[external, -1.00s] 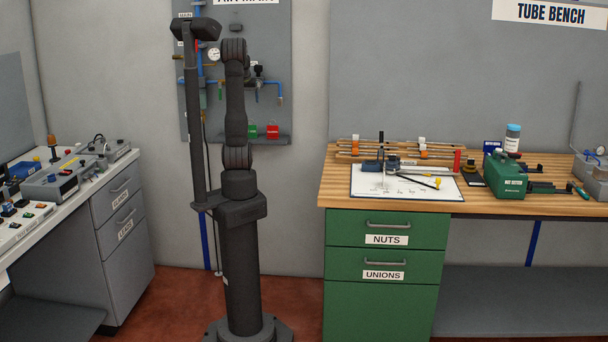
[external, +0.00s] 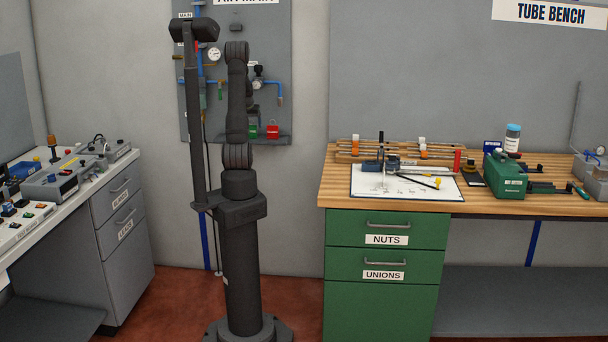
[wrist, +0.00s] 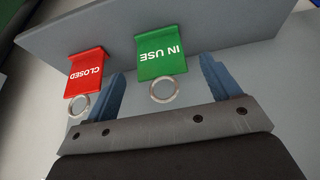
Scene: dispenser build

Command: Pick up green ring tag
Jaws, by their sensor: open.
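The ring lies in the gap between the fingers, and no contact is visible.
A red tag (wrist: 86,72) marked "CLOSED", with its own ring (wrist: 78,105), hangs left of the green one, close to my left finger. The grey ledge (external: 220,139) juts from the wall panel. Gauge and valves (external: 258,82) sit above it.

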